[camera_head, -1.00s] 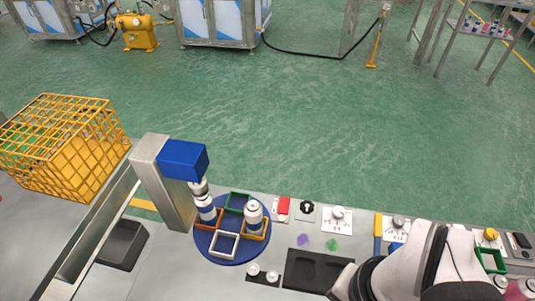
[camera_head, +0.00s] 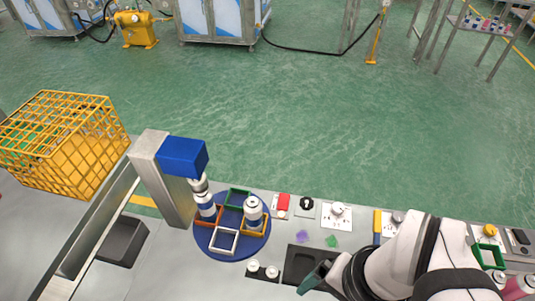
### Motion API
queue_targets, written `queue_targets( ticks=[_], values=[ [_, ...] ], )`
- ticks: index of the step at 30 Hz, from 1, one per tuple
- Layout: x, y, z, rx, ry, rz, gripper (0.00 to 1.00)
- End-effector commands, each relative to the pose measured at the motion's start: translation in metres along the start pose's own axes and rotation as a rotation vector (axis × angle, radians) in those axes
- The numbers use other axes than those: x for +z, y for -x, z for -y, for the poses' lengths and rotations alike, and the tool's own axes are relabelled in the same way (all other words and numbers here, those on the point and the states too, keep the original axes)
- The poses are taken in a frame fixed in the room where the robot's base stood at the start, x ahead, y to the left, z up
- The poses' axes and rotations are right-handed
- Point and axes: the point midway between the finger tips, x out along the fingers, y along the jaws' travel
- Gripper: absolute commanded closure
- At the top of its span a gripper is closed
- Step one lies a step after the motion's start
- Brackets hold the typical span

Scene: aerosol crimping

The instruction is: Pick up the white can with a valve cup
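My gripper (camera_head: 312,281) shows as a dark greenish shape at the bottom edge, over the black tray and well to the lower right of the turntable.
The green holder (camera_head: 237,193) and white holder (camera_head: 223,242) on the turntable look empty. Two small white round parts (camera_head: 262,268) sit on a dark base nearby. A black tray (camera_head: 300,257), switches and knobs line the bench. A yellow basket (camera_head: 66,145) stands left.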

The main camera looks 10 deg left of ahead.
Motion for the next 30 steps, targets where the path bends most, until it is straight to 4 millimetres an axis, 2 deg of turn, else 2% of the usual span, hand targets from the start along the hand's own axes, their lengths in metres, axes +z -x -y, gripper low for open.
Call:
queue_targets(
  ticks=[2,5,6,9,10,13,16,19,23,26,30],
  values=[
    [-0.013,-0.011,0.044,-0.097,0.098,-0.028,0.10],
    [-0.029,-0.033,0.142,-0.302,0.207,-0.124,0.10],
    [-0.033,-0.043,0.181,-0.371,0.213,-0.180,0.10],
    [-0.036,-0.075,0.245,-0.440,0.176,-0.357,0.10],
    [-0.036,-0.085,0.255,-0.434,0.161,-0.421,0.10],
    [-0.033,-0.113,0.260,-0.352,0.142,-0.636,0.10],
    [-0.023,-0.128,0.240,-0.213,0.180,-0.871,0.10],
    [-0.010,-0.126,0.217,-0.081,0.251,-1.079,0.10],
    [-0.003,-0.119,0.202,0.009,0.308,-1.211,0.10],
    [-0.019,-0.122,0.201,0.025,0.308,-1.230,0.10],
    [-0.059,-0.137,0.208,0.025,0.306,-1.228,0.10]
  ],
)
